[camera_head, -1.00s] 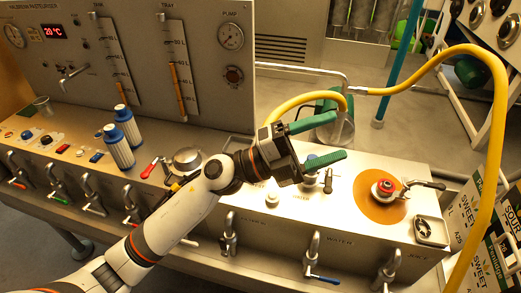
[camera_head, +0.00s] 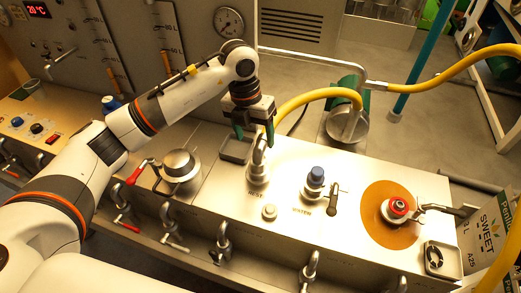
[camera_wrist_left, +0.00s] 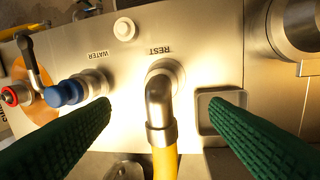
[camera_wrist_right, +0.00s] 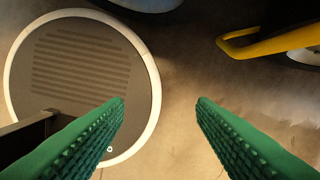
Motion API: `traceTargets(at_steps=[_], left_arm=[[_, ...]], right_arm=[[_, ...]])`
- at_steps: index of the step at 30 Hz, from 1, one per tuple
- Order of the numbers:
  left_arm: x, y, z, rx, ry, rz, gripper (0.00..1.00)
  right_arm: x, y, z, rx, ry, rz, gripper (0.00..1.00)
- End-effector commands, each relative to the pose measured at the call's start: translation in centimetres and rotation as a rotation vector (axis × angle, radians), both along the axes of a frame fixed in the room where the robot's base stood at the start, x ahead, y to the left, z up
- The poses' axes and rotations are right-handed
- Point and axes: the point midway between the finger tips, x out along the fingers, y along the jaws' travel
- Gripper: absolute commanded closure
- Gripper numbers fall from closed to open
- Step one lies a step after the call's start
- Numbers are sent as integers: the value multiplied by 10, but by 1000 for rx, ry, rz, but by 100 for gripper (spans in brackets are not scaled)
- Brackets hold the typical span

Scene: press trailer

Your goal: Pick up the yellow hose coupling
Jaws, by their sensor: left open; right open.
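The yellow hose coupling is a metal elbow (camera_head: 259,157) on the yellow hose's end, seated at the spot marked REST on the steel counter. It also shows in the left wrist view (camera_wrist_left: 158,100), with the yellow hose (camera_wrist_left: 165,163) running from it. My left gripper (camera_head: 254,134) is open, its green fingers pointing down just above and around the coupling. In the left wrist view the coupling lies between the two fingertips, apart from both. My right gripper (camera_wrist_right: 162,100) is open and empty in the right wrist view, over the floor; the head view does not show it.
A blue-capped WATER fitting (camera_head: 315,180) and a red-capped fitting (camera_head: 397,208) on an orange disc stand to the right. A small square tray (camera_head: 236,148) is close left of the coupling. Lever taps line the front. The gauge panel (camera_head: 130,40) rises behind.

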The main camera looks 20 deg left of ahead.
Motion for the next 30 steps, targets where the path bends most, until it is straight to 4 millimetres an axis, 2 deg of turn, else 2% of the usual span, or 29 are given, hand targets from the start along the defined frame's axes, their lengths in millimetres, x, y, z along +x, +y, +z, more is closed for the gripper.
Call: traceTargets(at_steps=[1,3,6,8,11,16,21,28,30], left_arm=[[-1,-1,-6,0,5,0,30],[-1,-3,-16,-1,4,2,30],[-1,-4,-25,-2,1,0,30],[-1,-4,-28,-2,1,-1,30],[-2,-5,-36,-2,5,0,30],[-5,-5,-61,-3,5,-1,30],[-4,-8,-79,-4,0,-1,30],[-4,-8,-81,-3,-2,-2,30],[-4,-8,-81,-3,-2,-2,41]], right_arm=[[-13,-1,7,-1,19,0,49],[-26,-1,10,-3,38,0,49],[-33,-1,12,-3,48,0,49],[-31,-1,13,-3,45,0,49],[-16,-1,23,-3,26,0,49],[7,2,43,3,-13,1,49],[2,3,46,4,-4,0,49],[-13,4,44,4,17,1,49],[-13,4,44,4,18,0,49]])
